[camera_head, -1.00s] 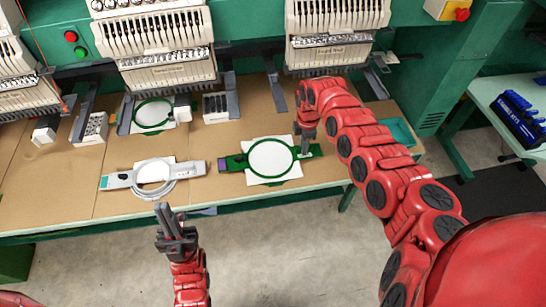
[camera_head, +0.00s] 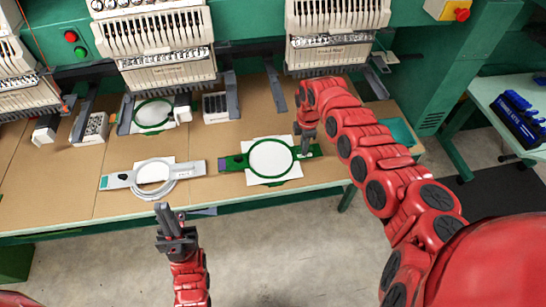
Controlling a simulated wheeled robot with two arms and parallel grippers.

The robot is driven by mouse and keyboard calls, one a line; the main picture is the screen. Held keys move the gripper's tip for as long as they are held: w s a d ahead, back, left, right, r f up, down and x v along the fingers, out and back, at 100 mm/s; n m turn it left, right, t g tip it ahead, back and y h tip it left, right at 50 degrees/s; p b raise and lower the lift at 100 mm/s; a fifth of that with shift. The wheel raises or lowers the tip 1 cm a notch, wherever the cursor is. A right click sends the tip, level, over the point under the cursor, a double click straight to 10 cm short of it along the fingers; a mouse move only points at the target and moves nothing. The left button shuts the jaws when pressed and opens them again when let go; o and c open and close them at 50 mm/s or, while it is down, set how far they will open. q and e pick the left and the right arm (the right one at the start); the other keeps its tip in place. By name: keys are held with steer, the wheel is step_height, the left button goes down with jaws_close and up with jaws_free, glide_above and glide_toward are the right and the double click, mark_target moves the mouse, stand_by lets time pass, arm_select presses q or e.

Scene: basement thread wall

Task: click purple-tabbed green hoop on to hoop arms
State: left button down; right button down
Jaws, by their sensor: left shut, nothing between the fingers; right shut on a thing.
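The green hoop (camera_head: 249,160) with a purple tab (camera_head: 222,165) at its left end lies flat near the table's front edge, with white fabric (camera_head: 271,158) in its ring. My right gripper (camera_head: 306,150) points down and is shut on the hoop's right bar. The contact point is partly hidden by the fingers. My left gripper (camera_head: 162,208) is shut and empty, in front of the table edge.
A grey hoop (camera_head: 119,180) with a teal tab lies left of the green one. Another green hoop (camera_head: 139,123) sits between arms under the middle machine. White slotted boxes (camera_head: 215,107) (camera_head: 91,128) stand on the table. Bare tabletop lies between the green hoop and the right machine.

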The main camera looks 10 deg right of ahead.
steer(key=shift+r, duration=0.1)
steer(key=shift+r+p, duration=1.55)
steer(key=shift+r, duration=0.35)
step_height(320, 180, up, 2)
steer(key=shift+r+p, duration=0.2)
steer(key=shift+p, duration=1.05)
steer(key=shift+s+f, duration=0.1)
steer(key=shift+f, duration=0.15)
